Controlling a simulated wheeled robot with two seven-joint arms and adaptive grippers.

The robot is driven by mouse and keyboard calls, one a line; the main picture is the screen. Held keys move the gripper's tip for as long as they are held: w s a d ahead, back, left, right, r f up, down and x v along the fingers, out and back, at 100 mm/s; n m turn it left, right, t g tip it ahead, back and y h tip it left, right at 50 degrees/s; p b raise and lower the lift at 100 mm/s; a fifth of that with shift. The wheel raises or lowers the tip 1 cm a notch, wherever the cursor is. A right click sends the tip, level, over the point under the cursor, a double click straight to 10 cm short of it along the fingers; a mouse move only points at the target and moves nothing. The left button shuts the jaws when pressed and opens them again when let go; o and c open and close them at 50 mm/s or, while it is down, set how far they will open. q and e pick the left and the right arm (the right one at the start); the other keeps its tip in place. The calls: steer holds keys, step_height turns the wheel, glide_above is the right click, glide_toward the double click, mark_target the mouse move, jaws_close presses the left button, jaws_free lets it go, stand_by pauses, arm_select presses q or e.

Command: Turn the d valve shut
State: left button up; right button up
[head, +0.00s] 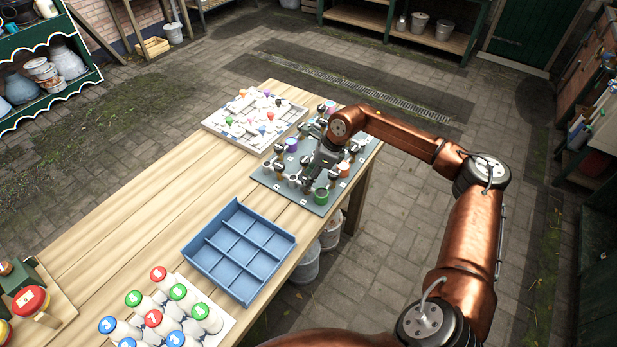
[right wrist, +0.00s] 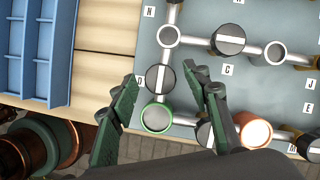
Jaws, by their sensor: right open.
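The grey valve board (head: 262,176) lies on the far right part of the wooden table. In the right wrist view the board (right wrist: 195,85) carries silver pipes and black round valves with white stripes. One black valve (right wrist: 160,77) sits beside a small label (right wrist: 140,82) that looks like D, just above a green-rimmed pipe end (right wrist: 156,118). My right gripper (right wrist: 167,80) is open, with its fingertips on either side of this valve and apart from it. In the head view the right gripper (head: 308,184) is over the board and hides part of it. My left gripper is not in view.
A blue divided tray (head: 238,250) and a rack of numbered bottles (head: 165,315) stand nearer on the table. A white pipe board (head: 254,120) lies behind the valve board. Other valves, labelled C (right wrist: 228,40) and M (right wrist: 308,147), are close to the gripper.

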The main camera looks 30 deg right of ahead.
steer(key=shift+c, duration=0.6)
steer(key=c, duration=1)
